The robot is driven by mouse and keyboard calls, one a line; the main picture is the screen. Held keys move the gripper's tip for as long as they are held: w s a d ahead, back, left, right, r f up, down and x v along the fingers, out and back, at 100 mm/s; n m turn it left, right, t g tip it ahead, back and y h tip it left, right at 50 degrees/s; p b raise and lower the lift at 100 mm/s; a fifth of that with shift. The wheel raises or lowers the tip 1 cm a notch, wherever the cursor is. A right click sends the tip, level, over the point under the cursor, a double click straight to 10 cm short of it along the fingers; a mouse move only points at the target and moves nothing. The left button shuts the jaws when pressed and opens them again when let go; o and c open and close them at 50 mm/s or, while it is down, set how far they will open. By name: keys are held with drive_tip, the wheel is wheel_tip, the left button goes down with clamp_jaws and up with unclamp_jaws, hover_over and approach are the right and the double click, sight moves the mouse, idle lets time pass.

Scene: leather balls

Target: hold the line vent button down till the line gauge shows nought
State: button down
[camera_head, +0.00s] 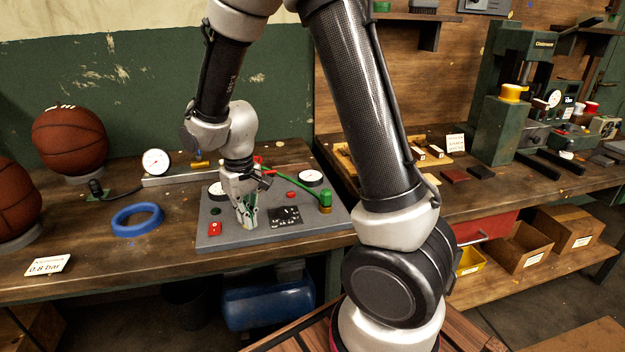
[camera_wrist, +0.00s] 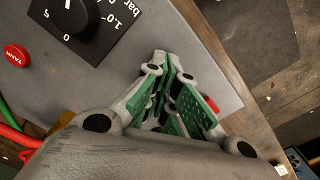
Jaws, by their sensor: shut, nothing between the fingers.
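My gripper (camera_head: 250,222) is shut and empty, pointing down at the grey control panel (camera_head: 235,238). In the wrist view its green-padded fingers (camera_wrist: 171,78) meet over the panel, left of a red switch. I cannot tell whether the tips touch a button. No button marked as the line vent shows; one may be hidden under the fingers. A red button marked TANK (camera_wrist: 17,57) is clear of the gripper. The panel has two white gauges, a left one (camera_head: 216,190) partly behind my gripper and a right one (camera_head: 311,177). I cannot tell which is the line gauge, nor read their needles.
A black dial (camera_head: 285,215) and the red switch (camera_head: 215,229) flank my gripper. Green and red hoses run near a green fitting (camera_head: 325,200). A blue ring (camera_head: 137,219), basketballs (camera_head: 70,140) and a standing gauge (camera_head: 156,161) are on the left.

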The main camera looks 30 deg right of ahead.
idle(0.4)
wheel_tip(320, 180, up, 6)
drive_tip(key=shift+r, duration=0.1)
idle(1.5)
